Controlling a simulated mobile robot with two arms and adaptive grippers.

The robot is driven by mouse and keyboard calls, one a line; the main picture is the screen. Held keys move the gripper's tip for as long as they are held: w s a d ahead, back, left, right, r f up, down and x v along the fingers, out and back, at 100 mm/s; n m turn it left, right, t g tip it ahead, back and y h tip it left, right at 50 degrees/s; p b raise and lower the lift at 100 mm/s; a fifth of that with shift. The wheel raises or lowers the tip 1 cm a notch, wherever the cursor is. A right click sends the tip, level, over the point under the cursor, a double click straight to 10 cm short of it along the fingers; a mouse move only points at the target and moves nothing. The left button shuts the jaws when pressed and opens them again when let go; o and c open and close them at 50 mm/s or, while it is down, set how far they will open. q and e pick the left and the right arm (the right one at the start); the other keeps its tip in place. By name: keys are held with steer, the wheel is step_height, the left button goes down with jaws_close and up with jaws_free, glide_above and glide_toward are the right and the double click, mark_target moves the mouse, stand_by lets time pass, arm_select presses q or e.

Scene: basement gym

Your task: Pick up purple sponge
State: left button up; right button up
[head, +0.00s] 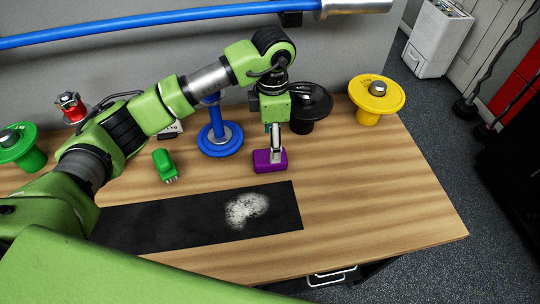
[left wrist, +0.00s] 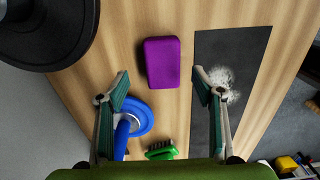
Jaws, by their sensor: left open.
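The purple sponge (head: 270,161) lies on the wooden bench top, just behind the black mat. My left gripper (head: 276,142) is above it, pointing down, and in the head view its fingers overlap the sponge's back edge. In the left wrist view the fingers of the left gripper (left wrist: 160,80) are spread wide with nothing held. The whole top of the sponge (left wrist: 162,62) shows there, slightly beyond the line of the fingertips and between their two sides. Whether a finger touches the sponge cannot be told. My right gripper is not in view.
A black mat (head: 150,226) with white powder (head: 246,208) lies in front. A green brush (head: 165,165) and a blue stand (head: 219,140) are to the left. The bench's right side is clear.

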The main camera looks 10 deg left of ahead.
arm_select(q)
steer(key=shift+f, duration=0.6)
steer(key=f+p, duration=0.3)
steer(key=f, duration=0.1)
steer(key=shift+s+a+f, duration=0.1)
steer(key=shift+s+a, duration=0.1)
steer(key=shift+s, duration=0.2)
steer(key=shift+w+f, duration=0.1)
steer(key=shift+f, duration=0.35)
steer(key=c, duration=1)
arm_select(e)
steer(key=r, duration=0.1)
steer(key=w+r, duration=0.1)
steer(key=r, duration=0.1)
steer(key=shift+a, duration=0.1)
